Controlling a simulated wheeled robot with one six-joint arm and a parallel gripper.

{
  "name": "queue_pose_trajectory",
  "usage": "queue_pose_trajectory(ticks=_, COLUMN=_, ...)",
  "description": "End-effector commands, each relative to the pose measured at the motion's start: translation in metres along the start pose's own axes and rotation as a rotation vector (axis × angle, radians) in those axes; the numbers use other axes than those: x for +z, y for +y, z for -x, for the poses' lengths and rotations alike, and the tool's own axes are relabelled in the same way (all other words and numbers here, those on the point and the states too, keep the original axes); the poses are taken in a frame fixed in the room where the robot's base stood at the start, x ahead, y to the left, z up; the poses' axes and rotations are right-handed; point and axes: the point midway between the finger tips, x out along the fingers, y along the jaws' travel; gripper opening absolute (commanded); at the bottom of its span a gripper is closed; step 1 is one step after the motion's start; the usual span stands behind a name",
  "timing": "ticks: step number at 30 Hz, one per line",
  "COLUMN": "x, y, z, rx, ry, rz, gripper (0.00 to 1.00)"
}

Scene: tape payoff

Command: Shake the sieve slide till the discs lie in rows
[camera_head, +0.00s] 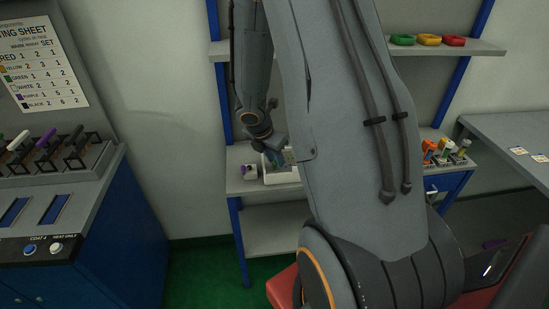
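My arm fills the middle of the head view and hides much of the shelf unit. My gripper (279,150) points down at a white open bin (276,179) on the shelf unit's middle board. Its fingers are small and partly hidden by my arm, so I cannot tell if they are open or shut. A bluish-green thing (289,156) shows beside the gripper at the bin; I cannot tell what it is. I cannot make out a sieve slide or discs in rows.
A blue cabinet (95,235) with levers stands left. A grey table (510,135) is right. Green floor (205,270) is clear between.

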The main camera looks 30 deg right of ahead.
Motion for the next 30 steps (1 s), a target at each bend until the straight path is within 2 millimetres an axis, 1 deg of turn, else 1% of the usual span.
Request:
queue_pose_trajectory(ticks=2, x=0.0, y=0.0, z=0.003, rx=0.001, ry=-0.001, rz=-0.001, gripper=0.24)
queue_pose_trajectory(ticks=5, x=0.0, y=0.0, z=0.012, rx=0.001, ry=-0.001, rz=0.0, gripper=0.24)
queue_pose_trajectory(ticks=12, x=0.001, y=0.001, z=0.051, rx=0.003, ry=-0.002, rz=-0.001, gripper=0.24)
queue_pose_trajectory(ticks=15, x=0.001, y=0.001, z=0.064, rx=0.003, ry=-0.002, rz=0.0, gripper=0.24)
queue_pose_trajectory(ticks=18, x=0.0, y=0.001, z=0.073, rx=0.001, ry=-0.001, rz=0.0, gripper=0.24)
queue_pose_trajectory(ticks=22, x=0.0, y=0.001, z=0.078, rx=0.001, ry=0.0, rz=0.001, gripper=0.24)
queue_pose_trajectory(ticks=29, x=0.0, y=0.0, z=0.078, rx=0.0, ry=0.0, rz=0.001, gripper=0.24)
queue_pose_trajectory(ticks=30, x=0.0, y=0.0, z=0.078, rx=0.0, ry=0.0, rz=0.0, gripper=0.19)
